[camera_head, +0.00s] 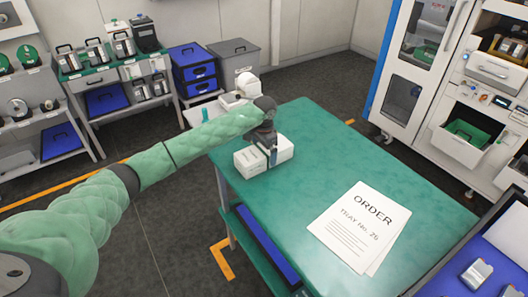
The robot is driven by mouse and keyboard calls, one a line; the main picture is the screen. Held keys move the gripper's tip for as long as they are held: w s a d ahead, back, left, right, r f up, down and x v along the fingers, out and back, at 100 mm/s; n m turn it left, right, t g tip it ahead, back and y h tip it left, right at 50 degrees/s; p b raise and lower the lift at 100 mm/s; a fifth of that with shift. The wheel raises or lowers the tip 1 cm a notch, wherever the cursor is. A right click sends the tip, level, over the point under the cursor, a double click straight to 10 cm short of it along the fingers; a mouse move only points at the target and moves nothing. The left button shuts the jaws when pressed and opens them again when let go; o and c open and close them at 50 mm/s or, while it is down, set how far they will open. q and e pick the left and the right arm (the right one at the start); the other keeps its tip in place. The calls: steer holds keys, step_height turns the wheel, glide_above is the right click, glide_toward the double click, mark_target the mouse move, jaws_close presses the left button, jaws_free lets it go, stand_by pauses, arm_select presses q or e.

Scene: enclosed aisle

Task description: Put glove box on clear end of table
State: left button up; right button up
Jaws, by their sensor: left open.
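A white box (251,161), which looks like the glove box, sits at the table's left edge. My left gripper (272,157) is right at the box, pointing down, and its jaws are open. The gripper covers the middle of the box, so I cannot tell whether its fingers touch it. My right gripper is out of view.
Order papers (357,226) lie on the right-hand part of the table. The tabletop behind and between box and papers is bare. A blue tray (497,254) with small items is at lower right. Shelves and a white cabinet (427,40) stand behind.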

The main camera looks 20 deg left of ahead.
mark_target(264, 149)
arm_select(q)
step_height(264, 149, up, 3)
steer(key=shift+f+p, duration=0.15)
steer(key=shift+p, duration=0.85)
step_height(264, 149, up, 4)
steer(key=p, duration=0.3)
steer(key=shift+r, duration=1.4)
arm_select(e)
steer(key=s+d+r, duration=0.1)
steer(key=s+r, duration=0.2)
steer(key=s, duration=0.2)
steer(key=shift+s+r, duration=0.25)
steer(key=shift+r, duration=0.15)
